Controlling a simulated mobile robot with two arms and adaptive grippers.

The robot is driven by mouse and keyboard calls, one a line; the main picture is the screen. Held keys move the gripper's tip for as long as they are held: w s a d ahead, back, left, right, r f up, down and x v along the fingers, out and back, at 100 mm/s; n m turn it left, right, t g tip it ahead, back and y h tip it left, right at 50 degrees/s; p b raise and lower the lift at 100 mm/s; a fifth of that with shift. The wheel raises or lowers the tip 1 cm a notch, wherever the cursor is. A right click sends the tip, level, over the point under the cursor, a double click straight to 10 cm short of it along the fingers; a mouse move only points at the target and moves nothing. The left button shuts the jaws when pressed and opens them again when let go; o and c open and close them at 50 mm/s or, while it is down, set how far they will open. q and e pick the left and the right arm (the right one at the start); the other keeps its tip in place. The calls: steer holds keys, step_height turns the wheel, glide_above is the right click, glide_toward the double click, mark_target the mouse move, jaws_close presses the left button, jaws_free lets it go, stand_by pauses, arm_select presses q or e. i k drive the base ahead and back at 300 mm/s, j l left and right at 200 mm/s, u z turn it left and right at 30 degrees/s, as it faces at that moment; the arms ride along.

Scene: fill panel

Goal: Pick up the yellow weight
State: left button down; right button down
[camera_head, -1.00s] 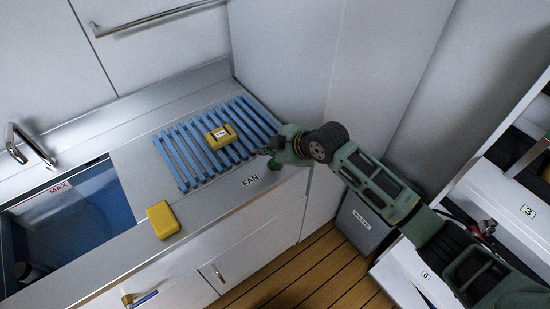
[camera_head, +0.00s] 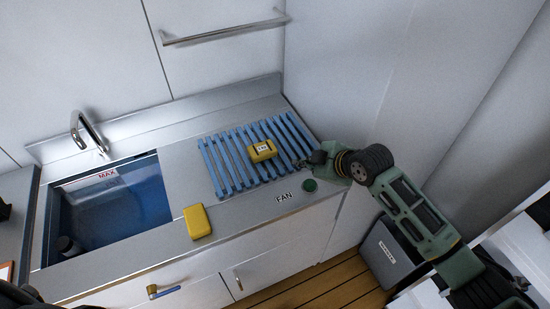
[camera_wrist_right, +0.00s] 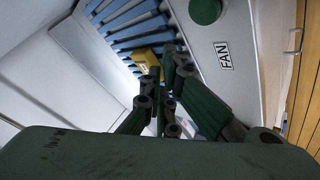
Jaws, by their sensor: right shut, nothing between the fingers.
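The yellow weight (camera_head: 262,151) with a white label lies on the blue slatted rack (camera_head: 222,166) on the counter. It also shows partly in the right wrist view (camera_wrist_right: 146,57), just beyond the fingers and partly hidden by them. My right gripper (camera_head: 308,160) is at the right end of the rack, right of the weight and apart from it in the head view. In the right wrist view its fingers (camera_wrist_right: 166,66) are together with nothing between them. My left gripper is not in view.
A plain yellow block (camera_head: 197,222) lies on the counter beside the blue sink (camera_head: 115,205). A green button (camera_head: 310,185) by the FAN label is at the counter's front right. A tap (camera_head: 88,135) stands behind the sink. A wall closes off the rack's right side.

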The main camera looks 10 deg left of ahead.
mark_target(266, 150)
steer(key=i+j+u, duration=0.2)
steer(key=j+u, duration=0.25)
steer(key=i+j+u, duration=0.2)
steer(key=u, duration=0.3)
